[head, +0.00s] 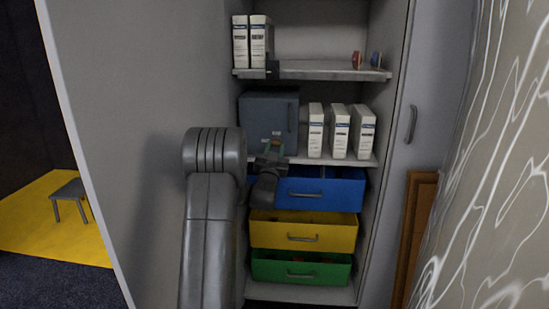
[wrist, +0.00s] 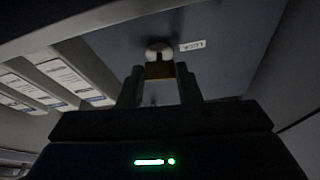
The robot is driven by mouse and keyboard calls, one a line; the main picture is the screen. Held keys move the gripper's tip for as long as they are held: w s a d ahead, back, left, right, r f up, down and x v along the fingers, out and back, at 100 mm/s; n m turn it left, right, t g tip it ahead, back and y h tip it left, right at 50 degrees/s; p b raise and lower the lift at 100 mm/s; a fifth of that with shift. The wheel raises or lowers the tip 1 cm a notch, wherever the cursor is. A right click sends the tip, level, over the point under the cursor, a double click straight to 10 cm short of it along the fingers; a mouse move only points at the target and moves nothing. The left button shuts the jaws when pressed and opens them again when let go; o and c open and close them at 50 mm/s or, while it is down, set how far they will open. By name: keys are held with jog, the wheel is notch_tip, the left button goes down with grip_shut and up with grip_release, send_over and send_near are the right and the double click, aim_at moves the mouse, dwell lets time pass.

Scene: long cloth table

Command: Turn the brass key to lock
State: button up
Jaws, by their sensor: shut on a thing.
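My gripper (head: 272,152) is in front of the lower part of a grey-blue metal box (head: 262,112) on the middle shelf of the cabinet. In the wrist view my gripper (wrist: 160,80) is shut on the brass key (wrist: 160,70), with one finger on each side. The key's far end meets a pale round lock (wrist: 156,49) on the box front; how deep it sits is hidden. A small white label (wrist: 192,45) is beside the lock, its text appearing upside down. The box door looks closed, with a handle at its right in the head view.
White binders (head: 340,131) stand right of the box, close to my gripper. Below are blue (head: 335,190), yellow (head: 335,236) and green (head: 335,268) drawers. The upper shelf (head: 320,72) holds more binders and small items. Cabinet walls bound both sides.

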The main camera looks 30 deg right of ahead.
jog(key=shift+d+f+n+t+y+b, duration=0.1)
jog(key=shift+n+t+y+b, duration=0.4)
jog(key=shift+n+b, duration=0.75)
jog(key=shift+n+p, duration=0.3)
jog(key=shift+n, duration=0.05)
jog(key=o, duration=1)
jog(key=shift+s, duration=0.1)
jog(key=p+v, duration=0.1)
jog(key=v, duration=1.2)
jog(key=shift+s+a, duration=0.2)
jog(key=shift+s, duration=0.1)
jog(key=b+x, duration=0.1)
jog(key=x, duration=1.3)
jog(key=shift+f, duration=0.1)
